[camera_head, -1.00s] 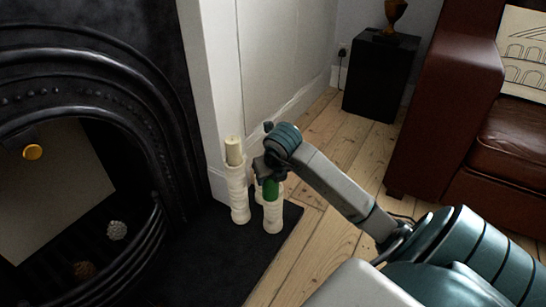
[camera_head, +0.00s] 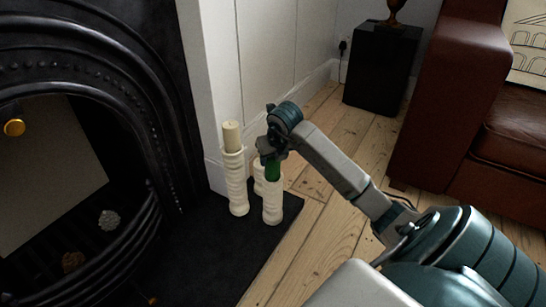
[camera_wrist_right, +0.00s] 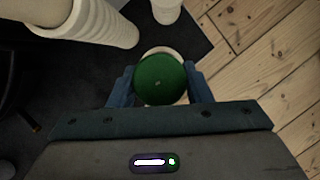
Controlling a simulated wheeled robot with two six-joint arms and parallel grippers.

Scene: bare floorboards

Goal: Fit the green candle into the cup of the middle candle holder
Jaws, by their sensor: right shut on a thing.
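The green candle (camera_head: 273,171) is upright in my right gripper (camera_head: 270,152), which is shut on it. In the head view its lower end meets the top of the front cream ribbed candle holder (camera_head: 272,205); I cannot tell whether it is inside the cup or just above it. In the right wrist view the candle's round green top (camera_wrist_right: 160,82) sits between the fingers, with the holder's pale rim (camera_wrist_right: 163,50) showing around its far side. My left gripper is not in view.
A taller cream holder (camera_head: 237,185) with a cream candle (camera_head: 231,137) stands close on the left. A shorter holder (camera_head: 259,173) stands behind, partly hidden. They stand on a dark hearth slab (camera_head: 232,255) beside the black fireplace.

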